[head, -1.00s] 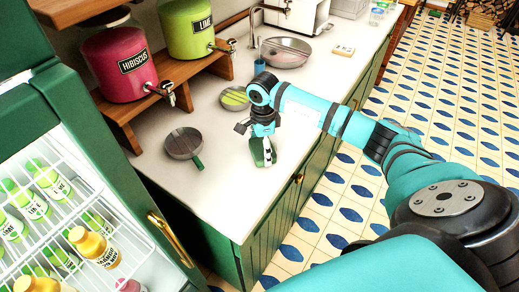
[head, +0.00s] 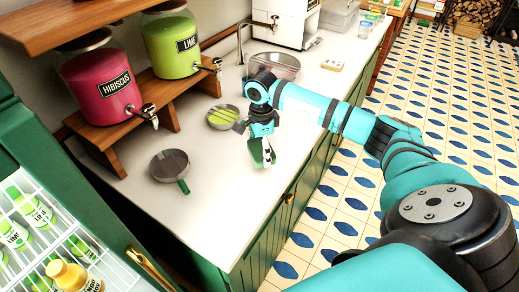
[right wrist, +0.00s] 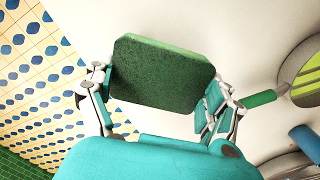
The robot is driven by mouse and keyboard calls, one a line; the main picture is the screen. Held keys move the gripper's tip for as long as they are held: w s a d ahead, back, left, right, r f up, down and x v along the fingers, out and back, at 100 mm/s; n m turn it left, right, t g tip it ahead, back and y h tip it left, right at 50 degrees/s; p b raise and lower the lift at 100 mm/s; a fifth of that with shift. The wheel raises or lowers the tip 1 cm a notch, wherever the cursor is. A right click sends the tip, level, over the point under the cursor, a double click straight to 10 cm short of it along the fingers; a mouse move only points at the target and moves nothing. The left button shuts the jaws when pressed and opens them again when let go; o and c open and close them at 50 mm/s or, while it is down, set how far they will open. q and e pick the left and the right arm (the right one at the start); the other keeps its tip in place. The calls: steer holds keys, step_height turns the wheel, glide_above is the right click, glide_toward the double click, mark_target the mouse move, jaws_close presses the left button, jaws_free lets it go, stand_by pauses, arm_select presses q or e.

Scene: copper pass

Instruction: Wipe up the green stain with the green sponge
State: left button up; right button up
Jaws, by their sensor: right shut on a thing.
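My right gripper (head: 264,160) is shut on the green sponge (head: 255,151) above the white counter (head: 215,205), near its front edge. In the right wrist view, the sponge (right wrist: 160,75) is a dark green block with its broad face showing between the fingers. I cannot tell whether it touches the counter. No green stain shows clearly on the counter; the sponge and gripper hide part of the surface. My left gripper is not in view.
A grey pan with a green handle (head: 170,165) and a pan with yellow-green contents (head: 222,117) stand left of my gripper. Hibiscus (head: 97,85) and lime (head: 171,45) dispensers stand on a wooden shelf behind. The near counter is clear.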

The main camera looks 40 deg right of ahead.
step_height(320, 180, up, 2)
steer(key=shift+a+r+p, duration=0.1)
steer(key=shift+p, duration=0.25)
steer(key=shift+w+d+r+p, duration=0.1)
steer(key=shift+d+r+p, duration=0.1)
steer(key=shift+r+p, duration=0.55)
steer(key=shift+a+r, duration=0.15)
steer(key=shift+r, duration=0.35)
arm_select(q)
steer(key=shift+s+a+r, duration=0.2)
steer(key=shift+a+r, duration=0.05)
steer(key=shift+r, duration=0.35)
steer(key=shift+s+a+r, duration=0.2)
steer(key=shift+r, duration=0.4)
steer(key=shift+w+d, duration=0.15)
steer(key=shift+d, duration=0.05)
